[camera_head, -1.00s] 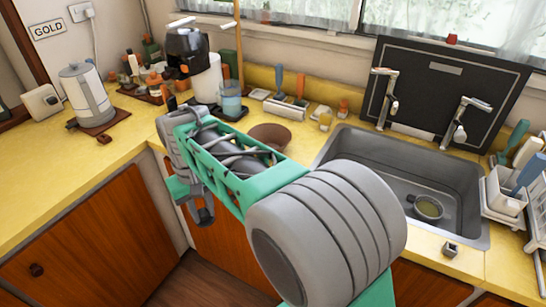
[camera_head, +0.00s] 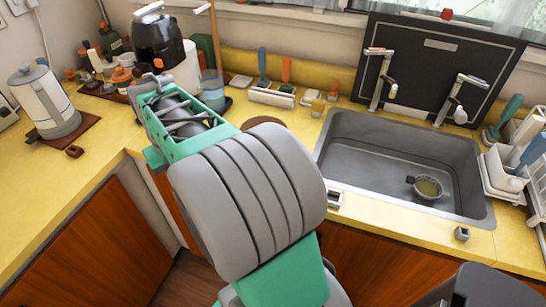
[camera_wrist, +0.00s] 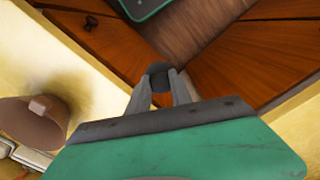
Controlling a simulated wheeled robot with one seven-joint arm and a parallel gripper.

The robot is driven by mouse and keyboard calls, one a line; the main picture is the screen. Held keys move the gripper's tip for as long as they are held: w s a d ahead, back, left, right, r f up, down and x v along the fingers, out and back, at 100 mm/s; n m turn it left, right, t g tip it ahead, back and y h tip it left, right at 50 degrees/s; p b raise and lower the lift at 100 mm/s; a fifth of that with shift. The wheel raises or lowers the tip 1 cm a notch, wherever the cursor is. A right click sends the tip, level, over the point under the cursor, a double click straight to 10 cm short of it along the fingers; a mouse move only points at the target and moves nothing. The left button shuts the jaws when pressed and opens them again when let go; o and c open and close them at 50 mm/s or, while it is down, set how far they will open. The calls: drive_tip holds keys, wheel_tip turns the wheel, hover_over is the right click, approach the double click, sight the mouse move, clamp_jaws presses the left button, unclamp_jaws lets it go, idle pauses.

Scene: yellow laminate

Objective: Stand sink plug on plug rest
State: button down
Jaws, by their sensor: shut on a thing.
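In the wrist view, my gripper (camera_wrist: 160,88) has its two fingers closed on a small dark grey rounded piece, which looks like the sink plug (camera_wrist: 158,70). It is held above the floor and cabinet fronts, off the counter. In the head view my arm hides the fingers and the plug. A small grey square block (camera_head: 462,233) stands on the counter at the sink's front right corner. Another small pale grey block (camera_head: 334,199) sits at the front left corner. I cannot tell for sure which is the plug rest. The sink (camera_head: 350,165) lies to the right of my arm.
A brown bowl (camera_wrist: 30,125) is on the counter near my gripper; my arm mostly hides it in the head view. A cup (camera_head: 427,188) lies in the sink. A dish rack (camera_head: 505,170) stands at right, a kettle (camera_head: 45,103) at left. The front counter strip is narrow.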

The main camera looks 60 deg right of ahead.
drive_tip(key=s+d+r+m+p, duration=0.3)
drive_tip(key=s+d+m, duration=0.4)
drive_tip(key=s+d, duration=0.95)
drive_tip(key=s+d+m, duration=0.2)
drive_tip(key=s, duration=0.6)
drive_tip(key=s+d+r+m+p, duration=0.1)
drive_tip(key=s+d+m, duration=0.1)
drive_tip(key=s, duration=0.6)
drive_tip(key=shift+d+m, duration=0.3)
drive_tip(key=shift+d, duration=0.05)
drive_tip(key=shift+a+f+b, duration=0.1)
drive_tip(key=shift+f+b, duration=1.05)
drive_tip(key=shift+f, duration=0.9)
drive_tip(key=shift+f+b, duration=0.3)
drive_tip(key=shift+f, duration=0.75)
